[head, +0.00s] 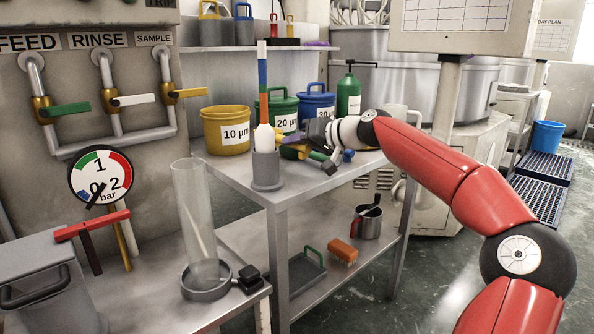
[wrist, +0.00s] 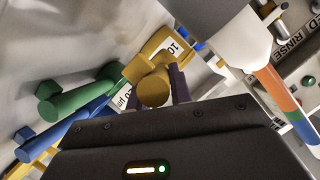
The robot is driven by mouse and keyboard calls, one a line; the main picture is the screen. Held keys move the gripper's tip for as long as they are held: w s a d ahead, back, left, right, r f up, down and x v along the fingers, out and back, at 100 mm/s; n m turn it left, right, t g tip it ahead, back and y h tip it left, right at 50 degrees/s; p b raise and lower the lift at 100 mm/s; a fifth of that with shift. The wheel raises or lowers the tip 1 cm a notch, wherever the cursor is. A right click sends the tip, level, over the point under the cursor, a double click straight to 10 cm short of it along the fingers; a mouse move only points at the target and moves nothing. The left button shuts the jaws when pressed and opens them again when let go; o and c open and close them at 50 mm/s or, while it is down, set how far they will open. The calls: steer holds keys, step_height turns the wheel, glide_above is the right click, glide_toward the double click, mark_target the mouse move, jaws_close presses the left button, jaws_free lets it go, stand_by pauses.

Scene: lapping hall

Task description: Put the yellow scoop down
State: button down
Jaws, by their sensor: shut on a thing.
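The yellow scoop (wrist: 153,91) shows in the wrist view as a rounded yellow piece between the two purple fingers of my gripper (wrist: 160,88). The fingers are shut on it. The gripper hides much of the scoop. I cannot tell whether the scoop touches the bench.
Green (head: 319,157) and blue (head: 348,155) pieces lie close to my gripper. A grey holder (head: 266,172) with a striped stick stands just left. Yellow (head: 226,140), green (head: 284,100) and blue (head: 316,95) tubs stand behind.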

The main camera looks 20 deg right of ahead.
mark_target(296, 176)
steer(key=shift+f+b, duration=0.35)
steer(key=shift+f, duration=2.3)
steer(key=shift+f, duration=0.2)
steer(key=c, duration=1.5)
jaws_free()
steer(key=shift+c, duration=0.2)
steer(key=shift+r, duration=0.1)
